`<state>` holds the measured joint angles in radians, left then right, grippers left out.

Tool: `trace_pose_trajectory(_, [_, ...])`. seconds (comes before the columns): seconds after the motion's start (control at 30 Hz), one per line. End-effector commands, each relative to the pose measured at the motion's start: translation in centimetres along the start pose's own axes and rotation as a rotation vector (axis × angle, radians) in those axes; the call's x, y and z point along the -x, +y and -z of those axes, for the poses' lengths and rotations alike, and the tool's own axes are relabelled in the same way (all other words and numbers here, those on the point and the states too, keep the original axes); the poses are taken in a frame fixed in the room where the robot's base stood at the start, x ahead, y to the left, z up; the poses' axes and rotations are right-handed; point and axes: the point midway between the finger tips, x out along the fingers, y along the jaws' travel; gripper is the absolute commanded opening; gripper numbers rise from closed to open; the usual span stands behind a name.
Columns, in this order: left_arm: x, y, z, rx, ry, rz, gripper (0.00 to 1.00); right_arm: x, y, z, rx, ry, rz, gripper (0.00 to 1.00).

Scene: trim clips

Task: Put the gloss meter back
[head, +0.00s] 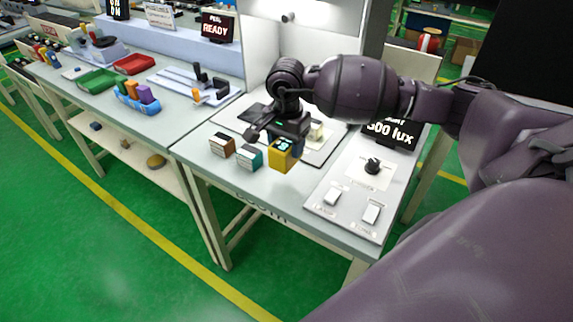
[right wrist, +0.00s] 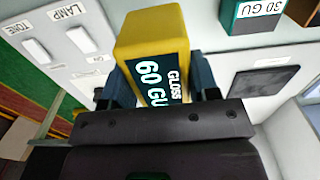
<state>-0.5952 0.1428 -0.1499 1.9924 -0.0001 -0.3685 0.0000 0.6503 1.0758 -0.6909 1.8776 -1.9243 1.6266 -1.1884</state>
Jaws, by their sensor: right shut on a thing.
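The gloss meter is a yellow block (head: 281,157) with a dark display on one side. In the right wrist view the gloss meter (right wrist: 150,32) shows "GLOSS 60 GU". My right gripper (head: 289,138) is shut on it and holds it above the front part of the light bench. In the right wrist view the fingers (right wrist: 160,85) grip its two sides. I cannot tell how far its underside is from the bench top. My left gripper is not in view.
A brown block (head: 222,147) and a teal block (head: 250,158) stand left of the gloss meter. A dark square pad (right wrist: 265,80) lies on a white board. A switch panel (head: 345,222) and a "500 lux" display (head: 392,134) are at right. Trays and clips occupy the left bench.

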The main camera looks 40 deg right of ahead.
Motion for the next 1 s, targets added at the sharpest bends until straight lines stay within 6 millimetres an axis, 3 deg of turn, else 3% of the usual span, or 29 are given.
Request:
trace_pose_trajectory(0.1, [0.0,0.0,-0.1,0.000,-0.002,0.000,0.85,-1.8,0.0,0.0,0.000,-0.001,-0.001,0.25])
trace_pose_trajectory(0.37, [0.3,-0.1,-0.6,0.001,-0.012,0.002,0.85,-3.3,0.0,0.0,0.000,0.000,0.000,0.25])
trace_pose_trajectory(0.63, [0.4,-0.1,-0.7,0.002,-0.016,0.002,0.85,-6.7,0.0,0.0,0.000,-0.001,-0.001,0.25])
trace_pose_trajectory(1.0, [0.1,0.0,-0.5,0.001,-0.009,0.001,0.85,-7.2,0.0,0.0,0.001,0.001,0.000,0.25])
